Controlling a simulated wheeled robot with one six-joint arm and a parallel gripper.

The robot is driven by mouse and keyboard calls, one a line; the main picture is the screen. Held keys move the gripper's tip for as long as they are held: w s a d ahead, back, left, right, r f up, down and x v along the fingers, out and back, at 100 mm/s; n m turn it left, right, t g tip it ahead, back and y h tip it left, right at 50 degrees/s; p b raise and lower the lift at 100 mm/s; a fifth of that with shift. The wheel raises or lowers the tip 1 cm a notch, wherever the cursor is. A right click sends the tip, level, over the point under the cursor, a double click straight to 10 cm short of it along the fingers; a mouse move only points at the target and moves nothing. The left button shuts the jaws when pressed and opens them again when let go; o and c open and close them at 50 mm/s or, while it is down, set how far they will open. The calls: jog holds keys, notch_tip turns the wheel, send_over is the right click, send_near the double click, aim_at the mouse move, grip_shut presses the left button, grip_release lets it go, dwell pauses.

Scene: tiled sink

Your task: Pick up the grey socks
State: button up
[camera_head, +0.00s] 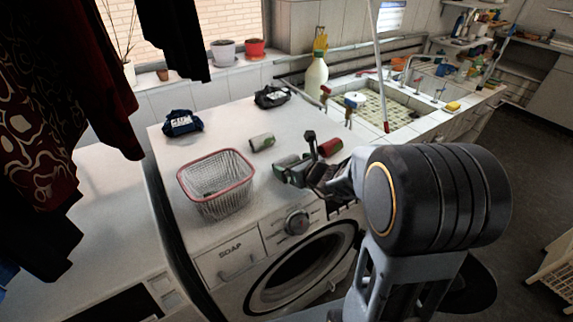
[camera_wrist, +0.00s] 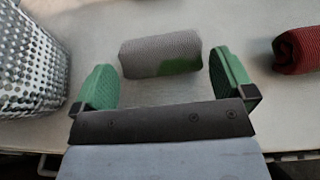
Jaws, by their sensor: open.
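The grey socks (camera_head: 262,143) are a rolled bundle with a green patch, lying on the white top of the washing machine (camera_head: 226,124). In the wrist view the grey roll (camera_wrist: 160,54) lies crosswise just ahead of my gripper (camera_wrist: 163,72), roughly centred between the two green fingers. The fingers are apart and nothing is held. In the head view my gripper (camera_head: 290,166) is low over the machine top, on the near right side of the roll. Whether the fingers touch the roll cannot be told.
A wire basket with a red rim (camera_head: 182,182) stands to the left. A dark red roll (camera_head: 330,147) lies to the right. A dark blue bundle (camera_head: 183,122) and a black bundle (camera_head: 271,96) lie farther back. A sink (camera_head: 400,118) adjoins on the right.

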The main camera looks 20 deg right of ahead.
aim_at(285, 162)
jog(key=shift+p+x, duration=0.35)
jog(key=shift+x, duration=2.15)
jog(key=shift+c, duration=0.3)
jog(key=c, duration=0.6)
jog(key=shift+o, duration=0.2)
